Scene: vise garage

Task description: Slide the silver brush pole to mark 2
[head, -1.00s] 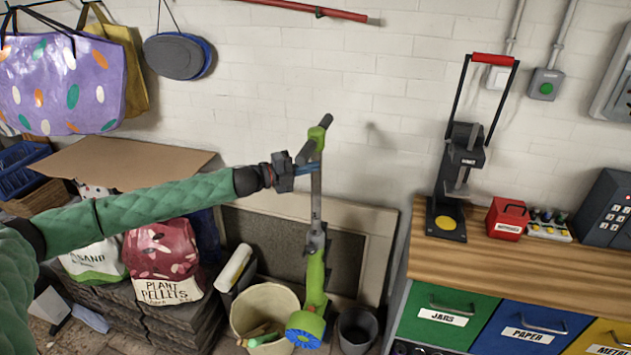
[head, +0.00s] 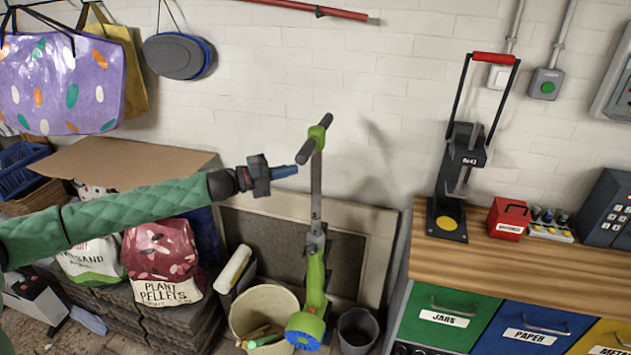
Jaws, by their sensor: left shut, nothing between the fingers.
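The silver brush pole (head: 316,190) stands upright, slightly tilted, above a green lower body (head: 315,280) with a round green and blue brush head (head: 305,330) at the floor. A green collar and a dark cross handle (head: 314,140) top the pole. Marks on the pole are too small to read for certain. My left gripper (head: 290,171), with blue fingertips, is shut and empty just left of the pole, below the handle, apart from it. My right gripper is not in view.
A cream bucket (head: 262,300) stands left of the brush and a dark bin (head: 357,330) right of it. A framed panel (head: 378,240) leans on the wall behind. The wooden counter (head: 500,270) is at the right. Bags (head: 160,262) sit on stacked slabs at the left.

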